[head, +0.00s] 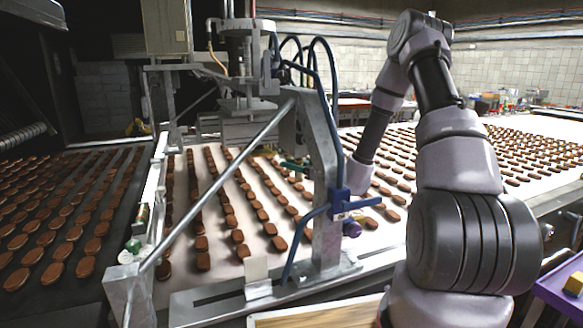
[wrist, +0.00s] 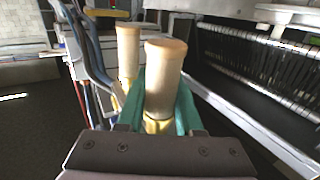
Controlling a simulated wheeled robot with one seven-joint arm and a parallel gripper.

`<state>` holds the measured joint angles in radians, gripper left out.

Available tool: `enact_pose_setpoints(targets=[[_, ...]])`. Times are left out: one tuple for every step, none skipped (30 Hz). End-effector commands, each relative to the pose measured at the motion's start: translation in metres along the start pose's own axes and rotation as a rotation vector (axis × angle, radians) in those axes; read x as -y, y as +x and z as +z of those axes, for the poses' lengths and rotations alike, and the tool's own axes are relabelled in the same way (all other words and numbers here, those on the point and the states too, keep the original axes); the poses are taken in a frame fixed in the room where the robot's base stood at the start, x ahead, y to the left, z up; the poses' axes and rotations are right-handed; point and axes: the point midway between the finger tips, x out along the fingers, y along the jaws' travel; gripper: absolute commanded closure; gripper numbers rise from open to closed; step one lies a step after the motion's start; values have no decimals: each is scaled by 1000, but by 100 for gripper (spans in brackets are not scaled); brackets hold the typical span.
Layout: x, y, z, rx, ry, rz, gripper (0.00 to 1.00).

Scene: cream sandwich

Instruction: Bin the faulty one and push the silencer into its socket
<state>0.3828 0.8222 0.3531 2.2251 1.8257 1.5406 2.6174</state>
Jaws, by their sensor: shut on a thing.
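In the wrist view my gripper (wrist: 162,100) has its teal fingers shut on a silencer (wrist: 165,72), a cream cylinder with a brass base. The base is between the fingers, and its lower end is hidden, so I cannot tell whether it touches a socket. A second, similar silencer (wrist: 128,52) stands just beyond it to the left, near blue hoses. Which one is faulty cannot be told by looks. In the head view the hand is mostly hidden behind the grey machine post (head: 325,180); a bit of teal (head: 293,166) shows left of it.
The machine frame with blue hoses (head: 318,60) spans the conveyor (head: 270,190), which carries rows of brown biscuits. A blue valve block (head: 340,203) sits on the post. A purple tray (head: 556,292) with a yellow block (head: 573,284) is at the lower right. A wooden-edged board (head: 315,317) lies in front.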

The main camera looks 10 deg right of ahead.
Motion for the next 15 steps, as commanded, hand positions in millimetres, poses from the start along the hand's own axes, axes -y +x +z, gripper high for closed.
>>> enact_pose_setpoints(targets=[[0, 0, -1, 0, -1, 0, 100], [0, 0, -1, 0, 0, 0, 57], [0, 0, -1, 0, 0, 0, 42], [0, 0, -1, 0, 0, 0, 31], [0, 0, -1, 0, 0, 0, 30], [0, 0, -1, 0, 0, 0, 30], [0, 0, -1, 0, 0, 0, 30], [0, 0, -1, 0, 0, 1, 30], [0, 0, -1, 0, 0, 1, 30], [0, 0, -1, 0, 0, 1, 30], [0, 0, -1, 0, 0, 1, 30], [-1, -1, -1, 0, 0, 1, 30], [-1, -2, -1, 0, 0, 2, 30], [-1, -5, -1, 0, 0, 2, 30], [-1, -8, -1, 0, 0, 3, 30]])
